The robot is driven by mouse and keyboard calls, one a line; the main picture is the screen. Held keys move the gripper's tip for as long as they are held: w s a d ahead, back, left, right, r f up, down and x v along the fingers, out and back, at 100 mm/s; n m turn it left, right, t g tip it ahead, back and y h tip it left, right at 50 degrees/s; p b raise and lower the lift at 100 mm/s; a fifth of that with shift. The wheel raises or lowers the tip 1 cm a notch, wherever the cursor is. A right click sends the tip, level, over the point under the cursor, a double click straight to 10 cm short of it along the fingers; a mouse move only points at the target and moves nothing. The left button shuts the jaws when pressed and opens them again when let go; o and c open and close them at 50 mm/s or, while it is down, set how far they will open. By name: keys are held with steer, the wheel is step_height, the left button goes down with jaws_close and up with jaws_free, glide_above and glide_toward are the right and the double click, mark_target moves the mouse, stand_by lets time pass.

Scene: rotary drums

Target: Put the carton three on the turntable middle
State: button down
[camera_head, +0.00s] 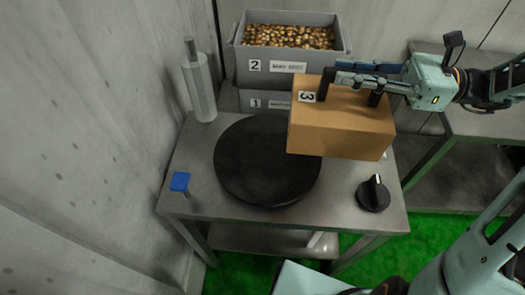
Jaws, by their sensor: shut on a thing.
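The carton three (340,130) is a brown box with a white label reading 3 on its top. My gripper (350,88) is shut on the carton's upper part, with the arm reaching in from the right. The carton appears held above the right side of the turntable (255,165), overlapping its edge in this view. The turntable is a black round disc on a grey metal table (335,195). Its visible top is bare. The exact height of the carton above the table is hard to tell.
A white cylinder with a thin top (200,85) stands at the table's back left. A blue square-topped piece (180,182) is at the left edge, a black knob (373,194) at the front right. Grey bins (240,65) stand behind, the upper holding gold pieces. Another metal table (470,118) is right.

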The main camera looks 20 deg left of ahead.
steer(key=shift+s+a+r, duration=0.15)
steer(key=shift+s+a, duration=0.05)
steer(key=shift+a, duration=0.15)
steer(key=shift+s+a+g, duration=0.1)
steer(key=shift+a+g, duration=0.2)
steer(key=s+a+f+b, duration=0.1)
steer(key=s+a+f, duration=0.1)
steer(key=a+f, duration=1.1)
steer(key=shift+s+b, duration=0.35)
steer(key=c, duration=1.8)
jaws_free()
steer(key=shift+f, duration=0.1)
steer(key=shift+o, duration=0.2)
